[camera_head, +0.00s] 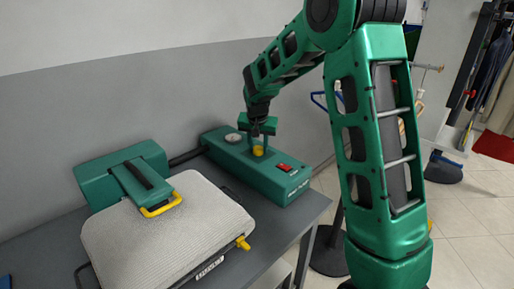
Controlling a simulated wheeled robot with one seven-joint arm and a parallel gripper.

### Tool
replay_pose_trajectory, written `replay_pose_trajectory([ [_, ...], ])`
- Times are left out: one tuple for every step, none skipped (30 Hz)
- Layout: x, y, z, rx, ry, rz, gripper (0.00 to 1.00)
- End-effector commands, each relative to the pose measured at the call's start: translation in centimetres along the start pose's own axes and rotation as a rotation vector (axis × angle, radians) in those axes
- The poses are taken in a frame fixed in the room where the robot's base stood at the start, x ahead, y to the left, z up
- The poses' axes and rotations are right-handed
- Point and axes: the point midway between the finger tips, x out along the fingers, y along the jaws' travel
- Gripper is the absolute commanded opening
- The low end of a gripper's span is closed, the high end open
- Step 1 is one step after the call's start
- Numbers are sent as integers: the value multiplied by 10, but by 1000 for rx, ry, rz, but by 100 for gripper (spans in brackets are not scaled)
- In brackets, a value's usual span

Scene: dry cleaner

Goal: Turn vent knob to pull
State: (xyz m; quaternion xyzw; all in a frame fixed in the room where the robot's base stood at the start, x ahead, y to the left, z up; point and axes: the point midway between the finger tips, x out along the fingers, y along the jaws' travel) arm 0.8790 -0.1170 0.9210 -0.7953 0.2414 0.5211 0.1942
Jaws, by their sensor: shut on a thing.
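The yellow vent knob (258,151) sits on top of a long green box (257,175) on the grey table. My gripper (259,142) points down at the knob from above, shut on it. The knob's upper part is partly hidden by the gripper, and its marks and turn position are too small to read. On the same box, a round dial (233,138) lies left of the knob and a red switch (284,167) lies to its right.
A padded pressing board (165,235) with a green head and yellow handle (161,206) stands left on the table (268,234). The grey wall is close behind the box. A stand with a blue top and hanging clothes are at the right; tiled floor shows there.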

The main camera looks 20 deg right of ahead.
Motion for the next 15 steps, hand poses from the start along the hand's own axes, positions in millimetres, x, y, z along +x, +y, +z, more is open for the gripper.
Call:
replay_pose_trajectory([
  [-1,-2,-1,3,3,-2,9],
  [-1,-2,-1,5,3,-2,9],
  [-1,-2,-1,7,3,-1,9],
  [-1,-2,-1,8,3,0,9],
  [-1,-2,-1,8,3,0,9],
  [-1,-2,-1,8,3,0,9],
  [-1,-2,-1,8,3,0,9],
  [-1,-2,-1,8,3,0,9],
  [-1,-2,0,8,3,-1,9],
  [-1,-3,0,8,3,-1,9],
  [-1,-3,0,8,3,-1,9],
  [-1,-3,0,7,3,-1,9],
  [-1,-3,0,7,3,-1,9],
  [-1,-3,0,7,2,-1,34],
  [-1,-3,0,7,2,-1,44],
])
